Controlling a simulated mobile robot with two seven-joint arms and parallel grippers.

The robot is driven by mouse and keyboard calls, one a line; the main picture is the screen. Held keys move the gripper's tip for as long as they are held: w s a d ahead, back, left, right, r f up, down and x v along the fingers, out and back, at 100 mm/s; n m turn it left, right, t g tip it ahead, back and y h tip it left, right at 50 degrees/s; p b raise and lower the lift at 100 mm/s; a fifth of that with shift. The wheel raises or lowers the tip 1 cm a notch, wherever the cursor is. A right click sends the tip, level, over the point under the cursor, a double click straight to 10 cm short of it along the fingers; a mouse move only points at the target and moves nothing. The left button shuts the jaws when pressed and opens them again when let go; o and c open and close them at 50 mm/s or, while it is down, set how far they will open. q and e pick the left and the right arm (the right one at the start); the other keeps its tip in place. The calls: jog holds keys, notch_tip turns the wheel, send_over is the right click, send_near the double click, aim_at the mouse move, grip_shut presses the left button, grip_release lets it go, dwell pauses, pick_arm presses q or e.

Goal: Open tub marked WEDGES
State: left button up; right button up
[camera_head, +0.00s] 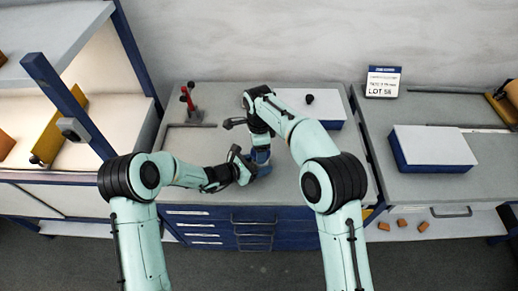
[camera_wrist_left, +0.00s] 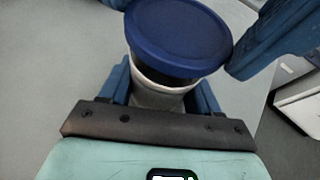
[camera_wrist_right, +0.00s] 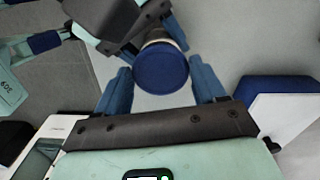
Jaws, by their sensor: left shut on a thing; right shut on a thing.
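A small round tub with a pale body (camera_wrist_left: 158,97) and a blue lid (camera_wrist_left: 180,36) stands between my two grippers over the middle workbench. My left gripper (camera_head: 251,170) is shut on the tub's body from the left. My right gripper (camera_head: 261,146) comes from above, with its fingers at either side of the blue lid (camera_wrist_right: 160,68), shut on it. A dark band shows between lid and body in the left wrist view; I cannot tell whether the lid is loose. No marking on the tub is readable. In the head view the grippers mostly hide it.
A white-topped blue box (camera_head: 315,107) lies behind my right arm, with a black knob on top. A red tool stand (camera_head: 190,105) is at the back left. Another white-topped box (camera_head: 433,146) and a LOT sign (camera_head: 383,82) are on the right bench. The bench left of the tub is clear.

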jog(key=shift+r, duration=2)
pick_arm(q)
jog(key=o, duration=1.6)
jog(key=shift+a, duration=0.1)
